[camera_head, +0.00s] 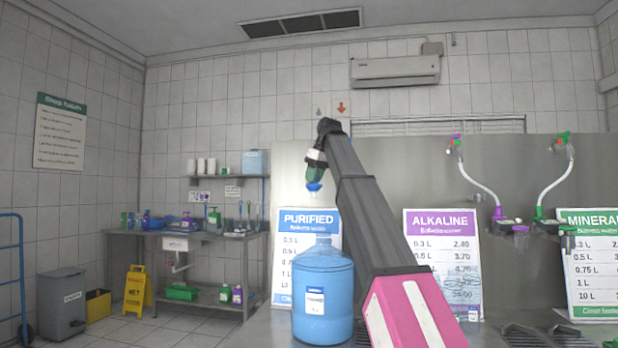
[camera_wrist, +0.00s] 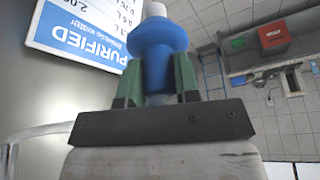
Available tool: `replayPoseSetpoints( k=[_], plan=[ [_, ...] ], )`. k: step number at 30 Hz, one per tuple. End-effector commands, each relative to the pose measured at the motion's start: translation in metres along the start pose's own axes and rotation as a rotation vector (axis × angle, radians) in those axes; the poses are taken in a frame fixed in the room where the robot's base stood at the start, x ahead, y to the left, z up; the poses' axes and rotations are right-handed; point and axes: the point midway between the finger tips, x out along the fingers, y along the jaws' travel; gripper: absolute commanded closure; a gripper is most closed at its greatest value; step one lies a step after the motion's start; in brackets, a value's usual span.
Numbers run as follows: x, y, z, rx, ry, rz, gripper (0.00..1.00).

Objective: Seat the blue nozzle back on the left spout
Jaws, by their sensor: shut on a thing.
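The blue nozzle (camera_wrist: 157,42) is between the green fingers of my gripper (camera_wrist: 158,68) in the wrist view, with a white tip pointing up in that picture. In the head view my gripper (camera_head: 314,175) is raised above the blue water bottle, pointing down. The blue nozzle (camera_head: 314,187) shows at its lower end, with a pale tip below, clear of the bottle. The left spout cannot be made out; my arm covers part of the steel panel there. A hose with a purple fitting (camera_head: 499,214) and one with a green fitting (camera_head: 539,213) hang farther right.
A large blue bottle (camera_head: 322,292) stands on the counter below my gripper. The PURIFIED sign (camera_head: 290,250) is behind it, the ALKALINE sign (camera_head: 455,250) right of my arm, and the MINERAL sign (camera_head: 592,255) at far right. Open air surrounds my gripper on the left.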

Motion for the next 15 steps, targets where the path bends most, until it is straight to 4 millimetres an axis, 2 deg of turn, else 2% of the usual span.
replayPoseSetpoints(
  k=[15],
  plan=[
    [-0.004, 0.04, 0.008, 0.001, 0.0, -0.001, 0.98]
  ],
)
